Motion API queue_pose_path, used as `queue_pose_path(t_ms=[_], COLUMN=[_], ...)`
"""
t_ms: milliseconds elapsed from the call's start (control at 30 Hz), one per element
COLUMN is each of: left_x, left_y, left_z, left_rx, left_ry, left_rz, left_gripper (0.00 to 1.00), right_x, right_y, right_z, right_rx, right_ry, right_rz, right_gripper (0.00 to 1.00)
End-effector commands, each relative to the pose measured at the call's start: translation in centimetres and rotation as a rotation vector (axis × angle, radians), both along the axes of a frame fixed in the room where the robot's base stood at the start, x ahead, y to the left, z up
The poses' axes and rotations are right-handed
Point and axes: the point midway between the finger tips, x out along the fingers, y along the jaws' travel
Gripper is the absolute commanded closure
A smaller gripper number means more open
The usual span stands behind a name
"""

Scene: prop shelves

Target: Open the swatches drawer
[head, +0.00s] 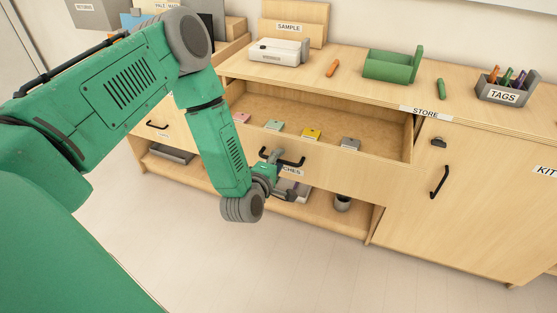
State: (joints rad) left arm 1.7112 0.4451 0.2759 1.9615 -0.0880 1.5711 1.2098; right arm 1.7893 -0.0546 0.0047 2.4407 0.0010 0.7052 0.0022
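The swatches drawer (365,172) stands pulled out from the wooden cabinet, its inside open to view. Its front bears a label ending in "CHES" (291,171), partly hidden by my gripper, and a black bar handle (297,163). Small swatches lie inside: pink (242,118), green (274,125), yellow (311,134) and grey (349,144). My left gripper (275,162) is at the left part of the handle, its fingers overlapping the bar. I cannot tell whether the fingers are closed on it. My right gripper is not in view.
The cabinet top holds a white device (278,51), an orange marker (332,68), a green holder (390,66) and a tags box (507,91). The store door (470,190) is closed at right. A dark cup (342,203) stands on the low shelf. The floor in front is clear.

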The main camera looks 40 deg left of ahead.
Motion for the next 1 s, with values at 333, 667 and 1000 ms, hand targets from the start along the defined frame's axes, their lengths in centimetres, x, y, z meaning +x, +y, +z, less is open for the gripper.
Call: queue_pose_path(t_ms=[333, 667, 1000], left_x=[-0.6, -6.8, -11.0], left_y=[-0.1, -1.6, -2.6], left_z=[0.3, 1.5, 2.3], left_rx=[0.0, -0.002, -0.001], left_ry=[-0.003, 0.001, 0.0], left_rz=[0.001, 0.0, 0.0], left_gripper=[0.69, 0.69, 0.69], right_x=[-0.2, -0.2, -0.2], right_y=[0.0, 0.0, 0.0], right_z=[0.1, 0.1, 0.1], right_rx=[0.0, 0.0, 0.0], right_ry=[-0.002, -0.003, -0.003], right_rz=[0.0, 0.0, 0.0], right_gripper=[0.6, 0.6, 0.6])
